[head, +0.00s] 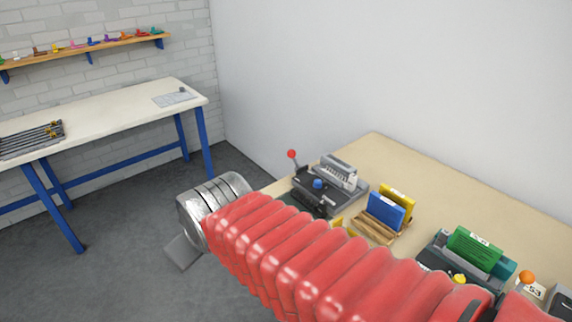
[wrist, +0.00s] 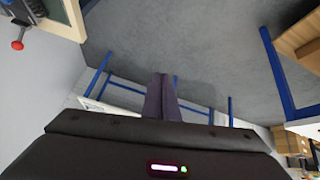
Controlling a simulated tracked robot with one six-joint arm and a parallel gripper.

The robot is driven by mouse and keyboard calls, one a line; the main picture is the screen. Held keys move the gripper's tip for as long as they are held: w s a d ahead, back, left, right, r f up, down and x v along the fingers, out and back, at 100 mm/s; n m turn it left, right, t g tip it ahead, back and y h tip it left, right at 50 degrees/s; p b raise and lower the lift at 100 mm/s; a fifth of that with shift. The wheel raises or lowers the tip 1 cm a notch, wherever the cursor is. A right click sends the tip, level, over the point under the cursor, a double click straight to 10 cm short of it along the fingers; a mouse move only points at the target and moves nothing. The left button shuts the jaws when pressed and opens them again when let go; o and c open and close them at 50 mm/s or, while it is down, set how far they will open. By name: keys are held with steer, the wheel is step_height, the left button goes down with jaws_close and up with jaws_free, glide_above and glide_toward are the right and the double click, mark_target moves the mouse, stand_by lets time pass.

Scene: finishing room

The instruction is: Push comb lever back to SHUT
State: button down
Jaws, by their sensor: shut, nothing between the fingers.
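The comb binding machine (head: 330,188) is dark grey with a blue knob and stands at the left end of the tan bench. Its comb lever (head: 291,154) ends in a red ball and rises from the machine's left side, leaning slightly left. In the wrist view the red-tipped lever (wrist: 17,45) shows at the upper left, apart from my gripper. My gripper (wrist: 162,76) is shut and empty, its dark fingers together over the grey floor. In the head view my red-sleeved arm crosses in front of the bench and hides part of its front.
The tan bench (head: 455,180) also bears a wooden rack (head: 377,230) with blue and yellow cards and a machine holding a green booklet (head: 474,248). A white table (head: 105,112) with blue legs stands at the left. Grey floor (head: 130,210) lies open between them.

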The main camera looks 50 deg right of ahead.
steer(key=w+d+f+n+t+h, duration=0.2)
steer(key=w+d+f+n+t, duration=0.1)
steer(key=w+d, duration=0.65)
steer(key=w+d+f+n+t+h, duration=0.2)
steer(key=w+d+f+n, duration=0.15)
steer(key=w+d, duration=0.6)
steer(key=s+d+f+n+t+h, duration=0.1)
steer(key=s+d+f+n, duration=0.1)
steer(key=d, duration=0.3)
steer(key=s+d+f+n+t+h, duration=0.1)
steer(key=s+d+f+n+h, duration=0.1)
steer(key=d, duration=0.4)
steer(key=s+d+f+n+t+h, duration=0.1)
steer(key=s+d+f+n+t, duration=0.1)
steer(key=d+f, duration=0.2)
steer(key=shift+s+d+f+h, duration=0.1)
steer(key=shift+s+d+h, duration=0.25)
steer(key=shift+d, duration=0.5)
steer(key=shift+s+d+f+n, duration=0.15)
steer(key=shift+s+n, duration=0.1)
steer(key=shift+s, duration=0.15)
